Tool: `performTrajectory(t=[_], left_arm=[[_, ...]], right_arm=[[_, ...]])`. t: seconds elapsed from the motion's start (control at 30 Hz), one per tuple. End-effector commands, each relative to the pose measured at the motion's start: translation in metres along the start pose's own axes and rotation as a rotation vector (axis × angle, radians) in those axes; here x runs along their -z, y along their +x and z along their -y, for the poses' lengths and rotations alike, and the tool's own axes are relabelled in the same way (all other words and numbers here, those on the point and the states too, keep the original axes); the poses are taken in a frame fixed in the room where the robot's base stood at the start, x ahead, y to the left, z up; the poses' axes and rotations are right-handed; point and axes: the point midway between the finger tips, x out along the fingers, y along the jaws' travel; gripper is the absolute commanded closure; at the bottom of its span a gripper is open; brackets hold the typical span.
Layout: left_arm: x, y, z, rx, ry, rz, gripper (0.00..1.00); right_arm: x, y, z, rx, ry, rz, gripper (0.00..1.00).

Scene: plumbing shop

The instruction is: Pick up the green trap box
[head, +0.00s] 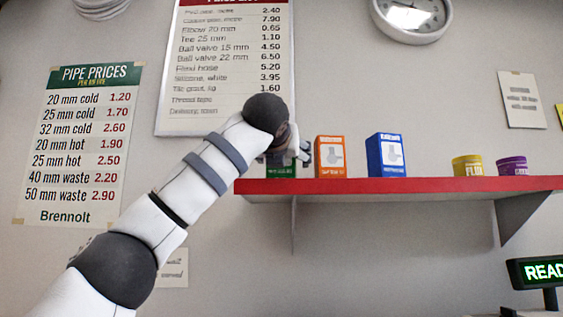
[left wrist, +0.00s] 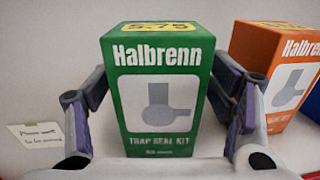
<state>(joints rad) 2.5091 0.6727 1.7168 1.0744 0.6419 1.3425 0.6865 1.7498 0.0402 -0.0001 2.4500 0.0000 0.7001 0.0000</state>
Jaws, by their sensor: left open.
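The green trap box (left wrist: 158,143), labelled "Halbrenn Trap Seal Kit", stands upright in the middle of the left wrist view. In the head view only its lower part (head: 281,171) shows at the left end of the red-edged shelf (head: 400,186); my arm hides the rest. My left gripper (left wrist: 162,88) is open, with one finger on each side of the box. Small gaps seem to remain, though contact is hard to judge. In the head view the left gripper (head: 298,153) is partly hidden behind my wrist. My right gripper is not in view.
An orange box (head: 330,157) stands close to the right of the green box, near the right finger. A blue box (head: 386,155), a yellow tin (head: 467,166) and a purple tin (head: 512,166) stand farther right. A price board (head: 225,60) hangs behind my arm.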

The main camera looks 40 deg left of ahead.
Motion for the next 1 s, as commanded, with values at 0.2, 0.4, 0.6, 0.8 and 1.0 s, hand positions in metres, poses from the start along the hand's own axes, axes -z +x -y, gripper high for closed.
performTrajectory(t=[0.2, 0.4, 0.6, 0.8, 1.0], left_arm=[[-0.001, 0.001, -0.001, 0.000, 0.000, 0.001, 0.27], [0.000, 0.001, -0.001, 0.000, -0.001, 0.000, 0.73], [-0.001, 0.000, -0.001, 0.000, -0.001, 0.001, 0.83], [-0.004, 0.001, 0.000, 0.000, -0.002, 0.001, 0.83], [-0.032, -0.001, 0.000, 0.000, -0.004, 0.004, 0.83]], right_arm=[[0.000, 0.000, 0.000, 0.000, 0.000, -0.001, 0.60], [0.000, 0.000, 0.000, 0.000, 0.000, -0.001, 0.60], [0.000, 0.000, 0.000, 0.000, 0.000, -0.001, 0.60], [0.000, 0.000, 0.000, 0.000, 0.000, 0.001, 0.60], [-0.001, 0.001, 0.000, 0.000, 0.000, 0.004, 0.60]])
